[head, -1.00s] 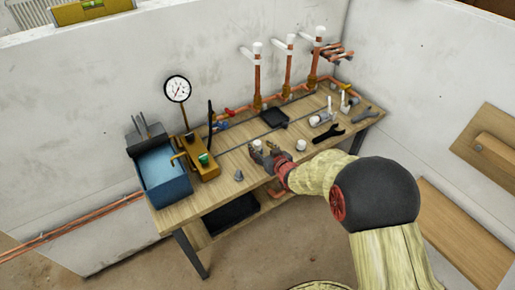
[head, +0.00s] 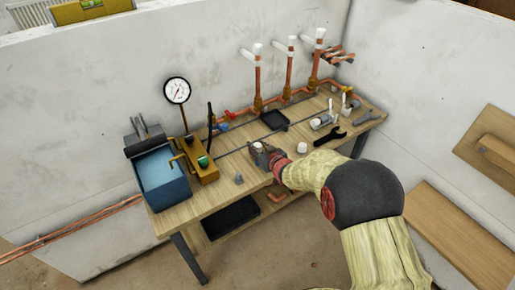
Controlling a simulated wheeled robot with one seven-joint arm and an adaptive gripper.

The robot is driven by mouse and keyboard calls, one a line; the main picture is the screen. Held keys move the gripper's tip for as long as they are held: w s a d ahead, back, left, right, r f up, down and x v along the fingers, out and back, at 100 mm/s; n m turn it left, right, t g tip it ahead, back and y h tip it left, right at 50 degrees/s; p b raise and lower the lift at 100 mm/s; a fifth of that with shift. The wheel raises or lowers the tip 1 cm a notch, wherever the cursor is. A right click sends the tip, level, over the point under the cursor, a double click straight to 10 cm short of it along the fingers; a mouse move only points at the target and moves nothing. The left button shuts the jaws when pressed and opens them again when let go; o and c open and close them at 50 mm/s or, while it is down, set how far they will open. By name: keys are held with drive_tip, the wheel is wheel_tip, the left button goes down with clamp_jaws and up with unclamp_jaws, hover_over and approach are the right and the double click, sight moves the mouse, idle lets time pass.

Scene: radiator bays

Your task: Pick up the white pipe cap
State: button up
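A small white pipe cap (head: 258,146) shows at the tip of my gripper (head: 263,153), above the middle of the wooden workbench (head: 202,207). The cap is at or between the fingers; they partly hide it, and I cannot tell whether they touch it. The fingers are too small in view to tell whether they are open or shut. A second white cap (head: 302,148) stands on the bench just right of my gripper, apart from it.
A blue tank (head: 165,185) and a brass-coloured pump with a gauge (head: 177,91) stand at the left. Copper risers (head: 257,78) line the back wall. A black tray (head: 274,119) and a black wrench (head: 330,137) lie on the bench. A small grey fitting (head: 238,178) stands near the front edge.

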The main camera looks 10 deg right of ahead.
drive_tip(key=c, duration=0.4)
drive_tip(key=shift+r, duration=0.1)
drive_tip(key=shift+c, duration=0.2)
